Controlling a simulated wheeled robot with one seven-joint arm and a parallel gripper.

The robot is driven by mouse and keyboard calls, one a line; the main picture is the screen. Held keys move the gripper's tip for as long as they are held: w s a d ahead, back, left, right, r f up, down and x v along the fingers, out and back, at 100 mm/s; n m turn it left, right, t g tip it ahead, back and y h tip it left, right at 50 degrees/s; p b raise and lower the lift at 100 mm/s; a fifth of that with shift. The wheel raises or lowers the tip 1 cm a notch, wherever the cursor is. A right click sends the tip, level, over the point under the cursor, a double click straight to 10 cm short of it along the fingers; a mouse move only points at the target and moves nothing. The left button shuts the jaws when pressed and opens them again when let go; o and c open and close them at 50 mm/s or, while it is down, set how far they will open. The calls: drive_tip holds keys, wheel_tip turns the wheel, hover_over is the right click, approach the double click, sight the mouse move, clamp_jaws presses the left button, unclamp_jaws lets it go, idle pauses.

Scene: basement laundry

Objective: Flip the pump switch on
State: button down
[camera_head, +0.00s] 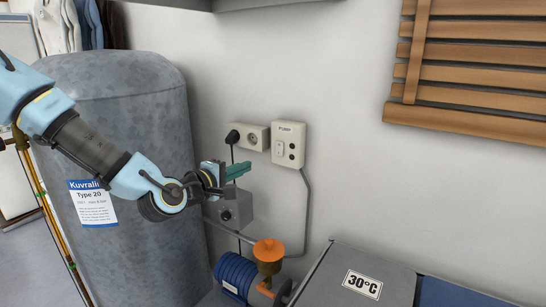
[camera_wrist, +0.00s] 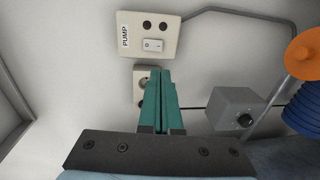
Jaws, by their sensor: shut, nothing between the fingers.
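The pump switch box (camera_head: 289,144) is a cream plate on the white wall, labelled PUMP. It has a white rocker switch (camera_head: 279,148) and two dark round spots. In the wrist view the box (camera_wrist: 168,27) is at the top, turned on its side, with the rocker (camera_wrist: 152,44) marked O and a dash. I cannot tell which side of the rocker is pressed in. My gripper (camera_head: 247,168) has green fingers, shut and empty, to the lower left of the box in the head view. In the wrist view the fingertips (camera_wrist: 160,73) appear below the rocker, apart from it.
A wall socket (camera_head: 256,136) with a black plug is left of the box. Below are a grey knob box (camera_head: 230,211) and a blue pump (camera_head: 236,273) with an orange top (camera_head: 269,252). A large grey tank (camera_head: 130,95) stands left, wooden slats (camera_head: 470,65) hang upper right.

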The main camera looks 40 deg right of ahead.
sight(278, 155)
drive_tip(key=p+x, duration=0.4)
drive_tip(key=x, duration=0.9)
drive_tip(key=shift+r, duration=0.1)
drive_tip(key=shift+w+d, duration=0.15)
drive_tip(key=shift+d, duration=0.35)
drive_tip(key=shift+f, duration=0.3)
drive_tip(key=shift+d+f+b, duration=0.1)
drive_tip(key=shift+f+b, duration=0.1)
drive_tip(key=shift+b, duration=0.5)
drive_tip(key=shift+r, duration=0.25)
